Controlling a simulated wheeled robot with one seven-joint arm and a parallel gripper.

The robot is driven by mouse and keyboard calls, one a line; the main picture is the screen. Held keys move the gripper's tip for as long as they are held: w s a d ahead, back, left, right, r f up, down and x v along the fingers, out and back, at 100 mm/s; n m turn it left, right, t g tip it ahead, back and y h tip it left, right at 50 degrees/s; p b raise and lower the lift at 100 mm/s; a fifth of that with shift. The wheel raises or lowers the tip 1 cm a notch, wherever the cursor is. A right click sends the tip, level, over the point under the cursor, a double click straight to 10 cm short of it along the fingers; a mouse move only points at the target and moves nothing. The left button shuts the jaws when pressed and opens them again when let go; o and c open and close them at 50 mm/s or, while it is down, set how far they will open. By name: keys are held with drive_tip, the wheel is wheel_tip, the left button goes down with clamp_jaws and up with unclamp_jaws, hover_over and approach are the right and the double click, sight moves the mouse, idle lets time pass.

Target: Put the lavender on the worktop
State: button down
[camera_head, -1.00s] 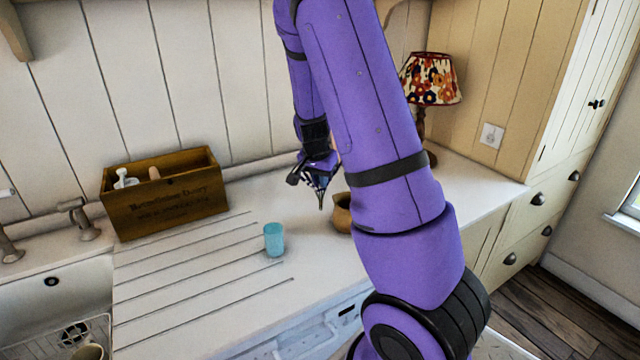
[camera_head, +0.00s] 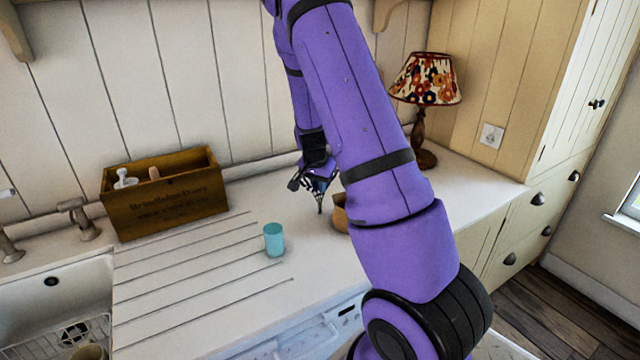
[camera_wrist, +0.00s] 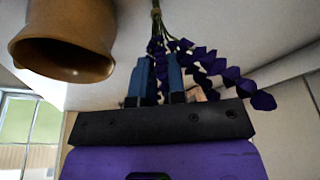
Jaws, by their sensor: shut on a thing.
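The lavender (camera_wrist: 205,62) is a bunch of dark purple flower heads with green stems, tied near the top of the wrist view. My gripper (camera_wrist: 162,78) is shut on the lavender, its two blue fingers on either side of the bunch. In the head view my gripper (camera_head: 320,195) is low over the white worktop (camera_head: 300,255), just left of a tan pot. I cannot tell whether the lavender touches the worktop. My arm hides part of the pot and the area behind it.
The tan pot (camera_head: 341,213) stands close beside my gripper; it also shows in the wrist view (camera_wrist: 65,45). A blue cup (camera_head: 274,240) stands nearer the front. A wooden box (camera_head: 165,200) and sink (camera_head: 50,300) are left, a lamp (camera_head: 425,85) right.

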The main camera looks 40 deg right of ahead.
drive_tip(key=c, duration=1.2)
unclamp_jaws()
drive_tip(key=shift+f, duration=0.1)
drive_tip(key=v, duration=1.2)
drive_tip(key=s+a+r+n+t+y, duration=0.25)
drive_tip(key=s+a+r+n, duration=0.5)
drive_tip(key=a+r, duration=0.6)
drive_tip(key=s+a+r+n, duration=0.1)
drive_tip(key=s+a+n, duration=0.1)
drive_tip(key=s, duration=0.4)
drive_tip(key=s+a+r+n+t, duration=0.1)
drive_tip(key=s+a+r+n, duration=0.1)
drive_tip(key=s+a, duration=0.3)
drive_tip(key=s+a+r+n, duration=0.1)
drive_tip(key=s+a+n, duration=0.1)
drive_tip(key=s, duration=0.5)
drive_tip(key=shift+s+a+r+n+t+y, duration=0.1)
drive_tip(key=shift+a+r+n+t+y, duration=0.2)
drive_tip(key=shift+a, duration=0.35)
